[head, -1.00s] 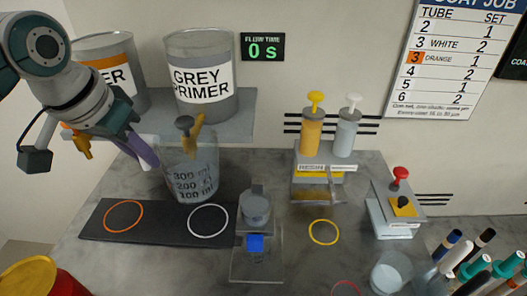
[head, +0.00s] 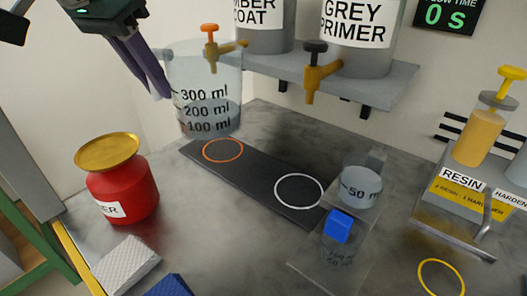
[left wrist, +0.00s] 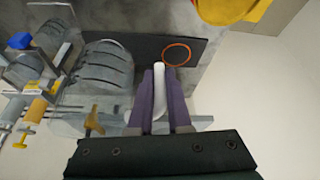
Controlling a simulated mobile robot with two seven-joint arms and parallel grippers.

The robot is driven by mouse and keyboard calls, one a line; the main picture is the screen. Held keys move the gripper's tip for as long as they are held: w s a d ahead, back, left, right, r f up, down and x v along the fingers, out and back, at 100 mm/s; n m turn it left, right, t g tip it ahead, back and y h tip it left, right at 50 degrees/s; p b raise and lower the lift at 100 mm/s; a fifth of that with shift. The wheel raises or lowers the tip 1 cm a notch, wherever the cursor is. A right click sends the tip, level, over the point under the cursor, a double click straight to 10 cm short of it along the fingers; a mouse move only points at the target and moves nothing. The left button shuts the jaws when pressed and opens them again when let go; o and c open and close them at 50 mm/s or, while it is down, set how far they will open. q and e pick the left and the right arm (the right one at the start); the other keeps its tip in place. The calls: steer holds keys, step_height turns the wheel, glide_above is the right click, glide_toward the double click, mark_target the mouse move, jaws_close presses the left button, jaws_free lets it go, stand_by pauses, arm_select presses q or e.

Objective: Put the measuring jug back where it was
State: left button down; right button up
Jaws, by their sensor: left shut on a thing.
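The jug hangs upright, seemingly above the far left end of the dark mat (head: 255,176), near the orange ring (head: 222,150). In the left wrist view the white handle sits between the fingers (left wrist: 160,85), the jug body (left wrist: 106,68) is to their left, and the orange ring (left wrist: 177,54) is bare. My right gripper is not in view.
Paint tins with an orange tap (head: 209,30) and a dark tap (head: 315,60) stand on the shelf (head: 385,82) behind. A white ring (head: 298,190) is empty. A small cup (head: 360,188) stands right of it. A red tin (head: 122,190) is at left.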

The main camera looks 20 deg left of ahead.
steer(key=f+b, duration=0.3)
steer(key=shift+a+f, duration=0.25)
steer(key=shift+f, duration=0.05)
arm_select(q)
steer(key=shift+s+a+f+b, duration=0.15)
steer(key=shift+f+b, duration=0.2)
steer(key=shift+f, duration=4.65)
steer(key=shift+s+a+f+b, duration=0.15)
steer(key=shift+f+b, duration=0.15)
steer(key=shift+f, duration=4.65)
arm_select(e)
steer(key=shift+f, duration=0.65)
arm_select(q)
steer(key=shift+d+f, duration=0.1)
steer(key=c, duration=0.9)
jaws_free()
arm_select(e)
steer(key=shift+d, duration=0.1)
arm_select(q)
steer(key=shift+o, duration=0.2)
